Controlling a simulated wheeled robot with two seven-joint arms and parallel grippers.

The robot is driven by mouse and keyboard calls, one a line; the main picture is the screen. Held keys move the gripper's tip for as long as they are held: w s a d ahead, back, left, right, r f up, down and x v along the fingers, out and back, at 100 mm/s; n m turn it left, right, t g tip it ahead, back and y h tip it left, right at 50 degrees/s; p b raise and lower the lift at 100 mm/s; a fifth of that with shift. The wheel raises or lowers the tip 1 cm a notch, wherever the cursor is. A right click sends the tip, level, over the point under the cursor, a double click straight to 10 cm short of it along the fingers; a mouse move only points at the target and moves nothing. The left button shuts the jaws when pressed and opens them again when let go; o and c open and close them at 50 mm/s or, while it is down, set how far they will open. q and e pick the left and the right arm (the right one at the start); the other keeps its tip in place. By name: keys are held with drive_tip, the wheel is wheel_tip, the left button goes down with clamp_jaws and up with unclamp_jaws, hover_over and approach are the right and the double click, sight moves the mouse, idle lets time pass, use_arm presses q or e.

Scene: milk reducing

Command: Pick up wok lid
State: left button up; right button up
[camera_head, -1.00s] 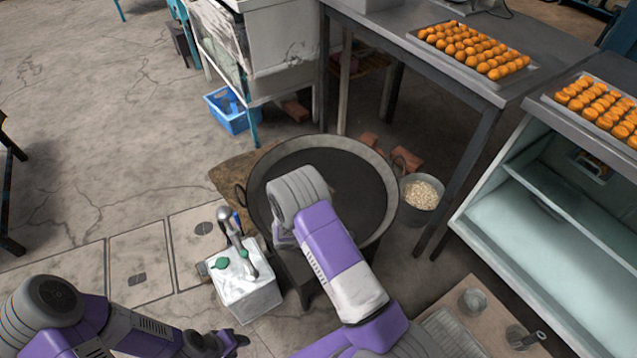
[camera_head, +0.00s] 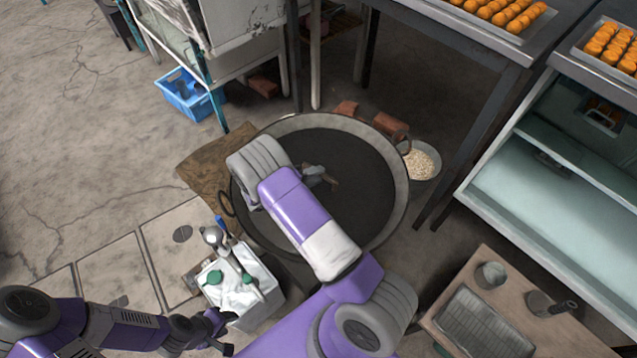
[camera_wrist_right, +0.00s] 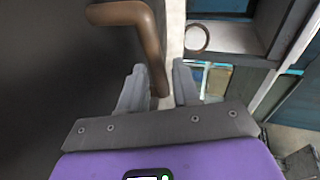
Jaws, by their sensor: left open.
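The wok lid (camera_head: 365,200) is a large dark disc lying over the wok (camera_head: 398,178) in the middle of the head view. My right gripper (camera_head: 325,180) is over the lid, beside its small brown handle (camera_head: 334,183), with the forearm covering part of the lid. In the right wrist view, the curved brown handle (camera_wrist_right: 150,45) reaches down between the two fingers (camera_wrist_right: 160,92). The fingers are apart, and a gap shows between handle and right finger. I cannot tell if the left finger touches it. My left gripper (camera_head: 222,332) is open and empty at the bottom, near a white box.
The white box (camera_head: 238,312) with ladles stands left of the wok. A bucket of pale pieces (camera_head: 421,163) is on its right. A metal table (camera_head: 470,40) with trays and a glass cabinet (camera_head: 560,190) stand right.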

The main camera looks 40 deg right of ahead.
drive_tip(key=x, duration=0.2)
drive_tip(key=b+x, duration=0.1)
drive_tip(key=x, duration=0.1)
drive_tip(key=shift+w+d+f+b, duration=0.15)
drive_tip(key=shift+w+f+b, duration=0.05)
drive_tip(key=shift+f+b, duration=0.1)
drive_tip(key=shift+r, duration=0.1)
clamp_jaws()
idle(1.0)
